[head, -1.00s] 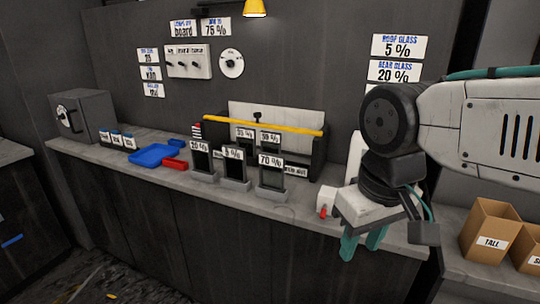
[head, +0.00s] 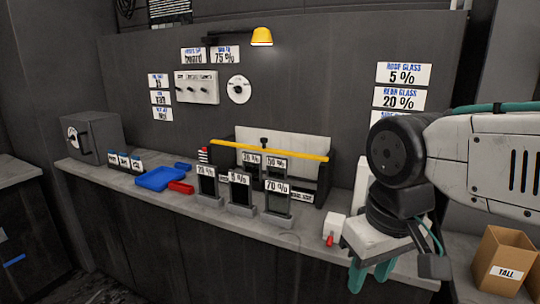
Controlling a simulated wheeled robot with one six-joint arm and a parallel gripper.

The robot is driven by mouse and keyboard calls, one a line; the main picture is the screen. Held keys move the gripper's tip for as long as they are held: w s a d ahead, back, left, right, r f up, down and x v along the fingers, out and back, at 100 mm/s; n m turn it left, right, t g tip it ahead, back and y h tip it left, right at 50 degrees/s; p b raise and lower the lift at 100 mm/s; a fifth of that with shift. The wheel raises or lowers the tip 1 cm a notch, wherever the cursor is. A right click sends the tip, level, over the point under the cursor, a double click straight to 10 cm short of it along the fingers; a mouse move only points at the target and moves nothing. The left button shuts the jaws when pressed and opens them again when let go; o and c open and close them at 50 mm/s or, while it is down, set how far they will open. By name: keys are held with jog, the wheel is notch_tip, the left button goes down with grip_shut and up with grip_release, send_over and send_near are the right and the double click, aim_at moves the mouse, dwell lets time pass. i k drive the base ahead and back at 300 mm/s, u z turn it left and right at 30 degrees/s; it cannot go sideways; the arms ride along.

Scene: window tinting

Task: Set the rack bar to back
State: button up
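The rack (head: 316,183) stands on the bench as a dark box with a pale back panel. A yellow bar (head: 270,150) runs across its upper front, with a small black knob (head: 263,143) behind it. Several dark film samples with percent labels, such as the 70 % one (head: 277,197), stand in front of the rack. My gripper (head: 370,276) hangs at the lower right, in front of the bench edge and apart from the bar. Its teal fingers point down with a gap between them, and nothing shows in them.
A white block with a red tip (head: 331,238) sits near my gripper. A blue tray (head: 160,178) and a red tray (head: 181,187) lie left of the samples. A cardboard box labelled TALL (head: 505,273) is at right. A yellow lamp (head: 261,37) hangs above.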

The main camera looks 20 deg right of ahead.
aim_at(263, 141)
jog(key=u, duration=0.45)
jog(key=k, duration=0.5)
jog(key=u, duration=0.65)
jog(key=i, duration=0.3)
jog(key=z, duration=0.8)
jog(key=i, duration=0.85)
jog(key=z, duration=0.6)
